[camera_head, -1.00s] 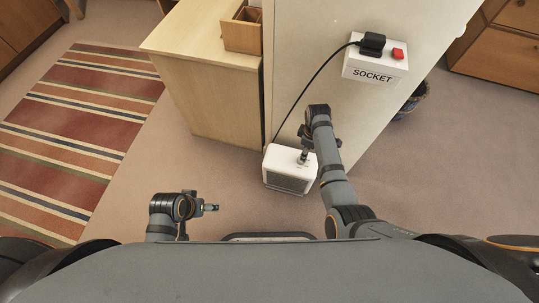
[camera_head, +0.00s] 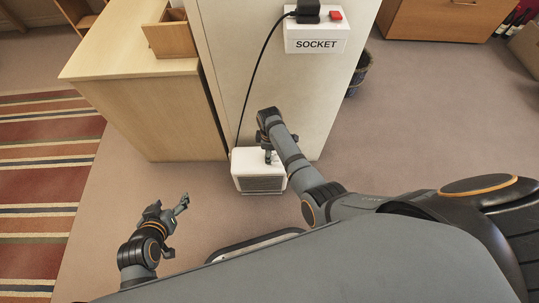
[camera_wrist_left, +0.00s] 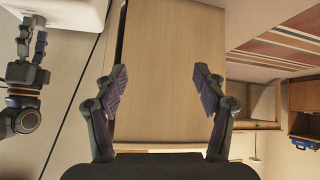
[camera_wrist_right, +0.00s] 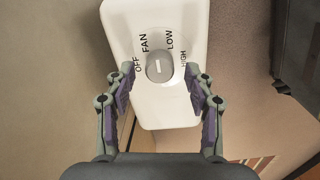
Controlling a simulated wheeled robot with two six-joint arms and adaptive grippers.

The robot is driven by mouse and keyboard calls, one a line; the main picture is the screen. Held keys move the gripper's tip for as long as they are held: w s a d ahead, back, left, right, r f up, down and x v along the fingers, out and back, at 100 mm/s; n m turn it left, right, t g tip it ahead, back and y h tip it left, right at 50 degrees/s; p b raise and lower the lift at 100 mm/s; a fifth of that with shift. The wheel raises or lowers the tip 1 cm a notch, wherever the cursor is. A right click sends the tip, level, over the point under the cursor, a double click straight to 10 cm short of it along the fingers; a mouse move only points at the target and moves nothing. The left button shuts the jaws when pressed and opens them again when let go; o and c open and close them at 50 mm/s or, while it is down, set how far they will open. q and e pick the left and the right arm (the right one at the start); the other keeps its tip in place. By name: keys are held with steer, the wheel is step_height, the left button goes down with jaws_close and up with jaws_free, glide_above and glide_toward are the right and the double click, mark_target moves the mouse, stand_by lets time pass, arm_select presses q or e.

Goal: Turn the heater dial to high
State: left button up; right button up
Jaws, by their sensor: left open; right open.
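The heater (camera_head: 262,183) is a white box on the floor against the wall in the head view. Its top fills the middle of the right wrist view (camera_wrist_right: 178,105). The round grey dial (camera_wrist_right: 159,67) has OFF, FAN, LOW and HIGH printed around it. Its short white mark runs roughly up and down the picture; I cannot tell which setting it marks. My right gripper (camera_wrist_right: 160,98) is open over the heater top, fingers at either side below the dial in the picture, with no clear contact. My left gripper (camera_head: 182,204) is open and empty, left of the heater.
A light wooden cabinet (camera_head: 155,115) stands left of the heater; it also faces the left wrist camera (camera_wrist_left: 170,75). A black cord (camera_head: 247,95) runs from the socket box (camera_head: 315,45) down towards the heater.

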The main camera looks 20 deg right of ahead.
steer(key=shift+f, duration=0.65)
arm_select(q)
steer(key=w+r+t, duration=0.3)
steer(key=w+r, duration=0.1)
steer(key=r, duration=0.1)
steer(key=shift+w+a+r, duration=0.25)
steer(key=shift+w+r, duration=0.1)
steer(key=shift+w, duration=0.05)
arm_select(e)
steer(key=shift+c, duration=0.4)
